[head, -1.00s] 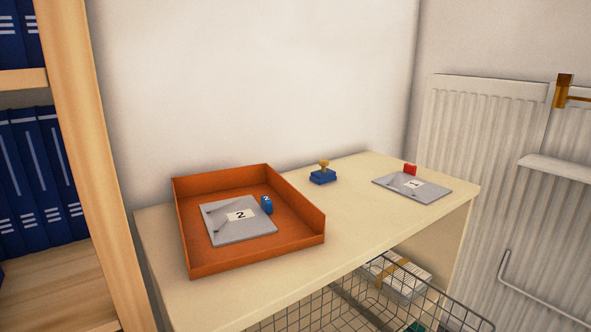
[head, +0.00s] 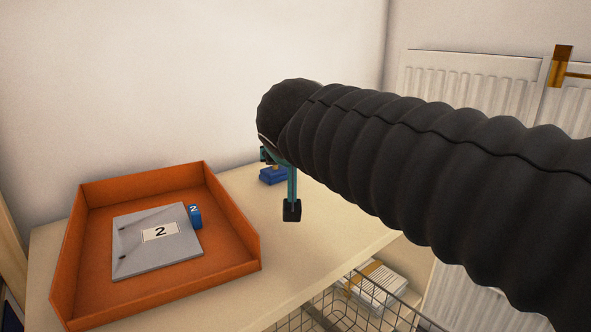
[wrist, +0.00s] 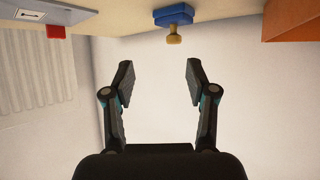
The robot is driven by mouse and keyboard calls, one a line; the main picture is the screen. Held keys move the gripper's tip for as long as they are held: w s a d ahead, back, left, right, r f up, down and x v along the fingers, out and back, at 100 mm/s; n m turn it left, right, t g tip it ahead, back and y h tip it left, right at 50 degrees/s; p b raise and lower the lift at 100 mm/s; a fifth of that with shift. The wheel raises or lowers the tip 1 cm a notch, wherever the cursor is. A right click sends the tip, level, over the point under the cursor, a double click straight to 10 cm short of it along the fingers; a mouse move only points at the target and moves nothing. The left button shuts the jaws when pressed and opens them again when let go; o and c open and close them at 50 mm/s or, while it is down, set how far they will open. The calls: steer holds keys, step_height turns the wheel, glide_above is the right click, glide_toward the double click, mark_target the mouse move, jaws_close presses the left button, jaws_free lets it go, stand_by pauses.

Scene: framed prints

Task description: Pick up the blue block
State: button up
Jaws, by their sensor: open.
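The block is not in the wrist view. My gripper (wrist: 159,84) is open, with nothing between its fingers. In the head view one dark fingertip shows above the table, to the right of the tray and apart from the block; my black arm hides much of the rest.
That view also shows a red block (wrist: 56,32) by another grey plate (wrist: 35,14). A wire basket (head: 345,312) hangs below the table's front edge.

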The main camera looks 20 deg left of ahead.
steer(key=a, duration=0.2)
glide_toward(275, 167)
steer(key=shift+y, duration=0.4)
steer(key=w, duration=0.1)
steer(key=w+a, duration=0.1)
steer(key=w+a+p, duration=0.1)
steer(key=shift+w+f, duration=0.3)
steer(key=shift+w, duration=0.1)
steer(key=shift+w+r+p+x, duration=0.15)
steer(key=shift+p+x, duration=0.15)
steer(key=shift+x, duration=1.05)
steer(key=shift+w+r+p+x, duration=0.15)
steer(key=shift+p+x, duration=0.15)
steer(key=shift+x, duration=1)
steer(key=shift+d, duration=0.1)
jaws_close()
